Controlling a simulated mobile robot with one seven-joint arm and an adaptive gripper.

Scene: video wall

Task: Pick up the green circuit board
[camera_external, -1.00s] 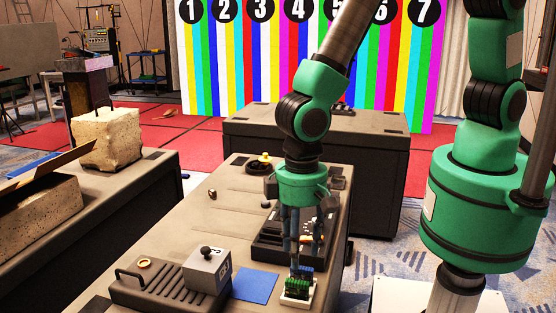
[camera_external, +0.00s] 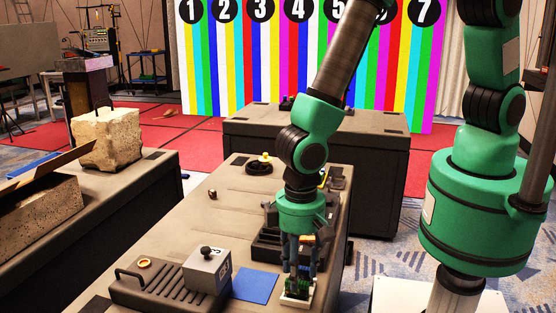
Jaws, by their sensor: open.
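The green circuit board (camera_external: 294,285) sits in a small white holder (camera_external: 290,302) near the front right edge of the table. My gripper (camera_external: 299,284) points straight down over it, with its fingertips at the board's height. The jaws are open, and the fingers partly hide the board. I cannot tell whether a finger touches it.
A blue square (camera_external: 255,286) lies just left of the holder. A grey box with a knob (camera_external: 208,270) stands on a dark ribbed case (camera_external: 165,290). A black tray (camera_external: 268,247) lies behind my gripper. A black round item with a yellow top (camera_external: 261,166) is at the back.

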